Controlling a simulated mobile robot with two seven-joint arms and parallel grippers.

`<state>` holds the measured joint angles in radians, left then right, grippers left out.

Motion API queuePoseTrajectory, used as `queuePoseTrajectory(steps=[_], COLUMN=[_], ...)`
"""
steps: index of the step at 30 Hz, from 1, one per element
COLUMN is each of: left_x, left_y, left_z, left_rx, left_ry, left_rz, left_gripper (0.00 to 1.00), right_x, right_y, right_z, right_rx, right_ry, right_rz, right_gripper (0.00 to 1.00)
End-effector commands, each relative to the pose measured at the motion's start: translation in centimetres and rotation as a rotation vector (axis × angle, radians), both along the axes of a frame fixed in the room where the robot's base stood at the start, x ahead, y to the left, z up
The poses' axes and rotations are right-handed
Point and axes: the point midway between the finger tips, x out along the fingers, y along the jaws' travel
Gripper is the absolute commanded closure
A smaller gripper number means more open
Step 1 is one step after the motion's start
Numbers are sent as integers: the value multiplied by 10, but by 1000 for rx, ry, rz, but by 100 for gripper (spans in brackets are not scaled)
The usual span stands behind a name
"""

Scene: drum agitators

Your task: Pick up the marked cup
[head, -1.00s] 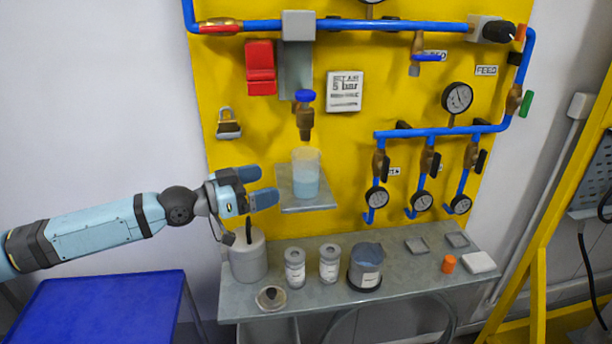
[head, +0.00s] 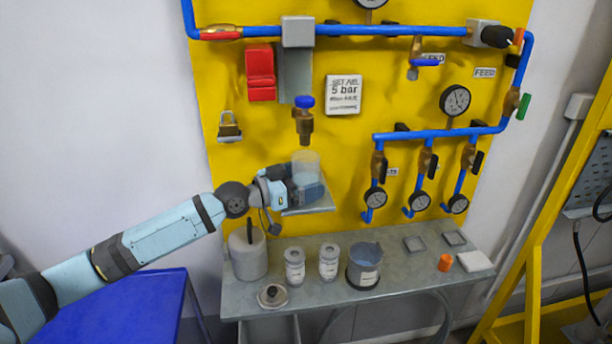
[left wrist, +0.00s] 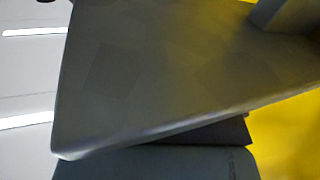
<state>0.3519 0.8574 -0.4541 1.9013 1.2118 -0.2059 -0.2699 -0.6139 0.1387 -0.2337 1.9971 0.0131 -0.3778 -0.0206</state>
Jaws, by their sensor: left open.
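A clear cup (head: 306,160) with pale blue contents stands upright on a small grey shelf (head: 322,208) on the yellow panel, below a brass tap with a blue handle. No marking on it can be read. My left gripper (head: 308,190) is open at the cup's lower part and hides its base and much of the shelf. I cannot tell whether the fingers touch the cup. In the left wrist view a large grey flat surface (left wrist: 170,70) fills the middle, with a dark grey-blue finger (left wrist: 170,165) below it. The cup is not recognizable there. My right gripper is not in view.
Below, a grey bench (head: 400,270) holds a grey canister (head: 248,256), two small jars, a larger dark-topped pot (head: 364,268) and an orange cap (head: 445,262). The brass tap (head: 304,122) hangs just above the cup. A blue-topped table (head: 120,310) stands at the lower left.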

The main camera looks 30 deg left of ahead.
Motion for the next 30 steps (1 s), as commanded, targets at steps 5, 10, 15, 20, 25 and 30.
queuePoseTrajectory(steps=[5, 10, 15, 20, 25, 30], left_x=[0, 0, 0, 0, 0, 0], left_y=[0, 0, 0, 0, 0, 0], left_z=[-1, -1, 0, 0, 2, 8], left_rx=[1, 1, 1, 1, 2, 1], left_ry=[0, 0, -1, -1, -1, -2], left_rz=[0, 0, 0, 1, 0, 0], left_gripper=[6, 38, 63, 63, 63, 63], right_x=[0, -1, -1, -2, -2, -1], right_y=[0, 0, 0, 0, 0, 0], right_z=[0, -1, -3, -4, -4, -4], right_rx=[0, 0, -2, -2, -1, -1], right_ry=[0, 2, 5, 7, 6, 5], right_rz=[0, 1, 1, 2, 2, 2], right_gripper=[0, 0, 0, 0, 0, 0])
